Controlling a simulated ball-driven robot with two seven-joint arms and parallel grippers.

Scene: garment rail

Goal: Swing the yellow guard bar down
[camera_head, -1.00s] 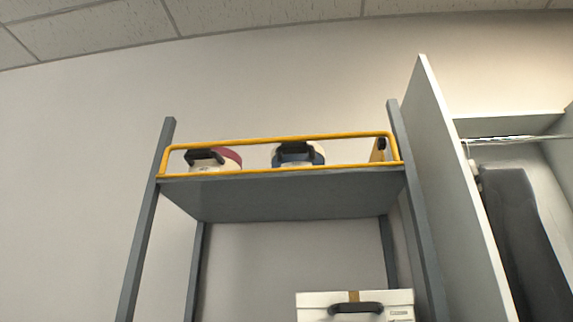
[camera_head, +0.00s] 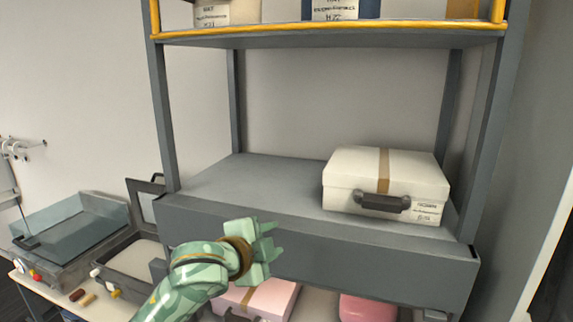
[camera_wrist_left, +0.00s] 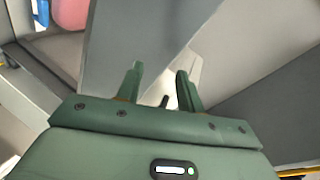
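The yellow guard bar (camera_head: 330,32) runs along the front edge of the upper shelf, at the top of the head view. Its two side posts rise at the ends, and its top rail is cut off by the frame. My left gripper (camera_head: 277,239) is in front of the lower shelf's grey front panel, well below the bar and not touching it. In the left wrist view its two fingers (camera_wrist_left: 158,84) stand apart with nothing visibly held between them. My right gripper is out of view.
A white box (camera_head: 385,180) with a dark handle sits on the lower shelf (camera_head: 250,180). Boxes stand behind the bar on the upper shelf. A pink box (camera_head: 258,297) is below. Grey trays (camera_head: 70,240) stand at left. The lower shelf's left part is clear.

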